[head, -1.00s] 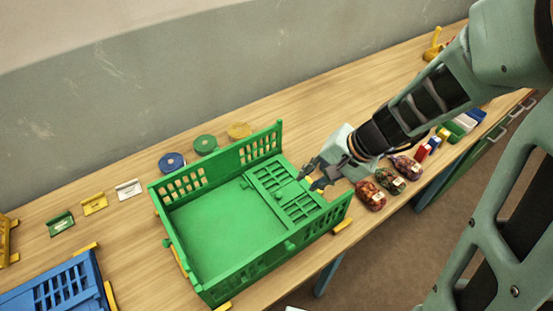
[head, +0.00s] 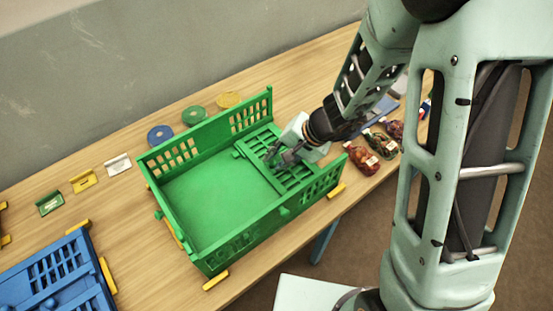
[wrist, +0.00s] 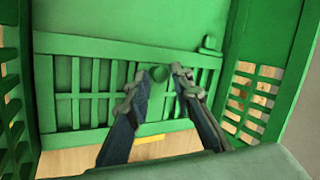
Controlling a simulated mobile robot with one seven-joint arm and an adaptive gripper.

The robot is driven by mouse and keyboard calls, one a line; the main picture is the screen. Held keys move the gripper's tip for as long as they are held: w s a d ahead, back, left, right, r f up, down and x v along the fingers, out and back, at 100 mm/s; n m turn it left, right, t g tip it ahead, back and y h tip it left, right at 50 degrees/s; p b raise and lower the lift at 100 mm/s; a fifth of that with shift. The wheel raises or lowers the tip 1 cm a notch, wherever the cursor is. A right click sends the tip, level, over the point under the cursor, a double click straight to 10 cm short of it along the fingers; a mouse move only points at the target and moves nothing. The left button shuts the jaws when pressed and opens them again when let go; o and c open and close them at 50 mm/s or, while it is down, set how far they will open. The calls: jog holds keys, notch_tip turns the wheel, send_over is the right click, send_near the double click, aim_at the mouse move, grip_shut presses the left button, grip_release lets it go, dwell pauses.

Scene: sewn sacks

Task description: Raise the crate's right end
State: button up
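The green crate (head: 215,195) stands on the table with its long back and front walls upright. Its right end (head: 292,178) is a slatted panel lying folded down inside, over the floor. My gripper (head: 273,153) is over the panel, inside the crate's right part.
A blue crate (head: 58,272) is at front left. Blue (head: 160,135), green (head: 194,116) and yellow (head: 228,100) discs lie behind the green crate. Filled bags (head: 362,158) lie to the right. Yellow blocks (head: 215,280) edge the crate. Small coloured brackets (head: 84,182) stand at left.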

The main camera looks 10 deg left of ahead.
grip_shut()
dwell(0.5)
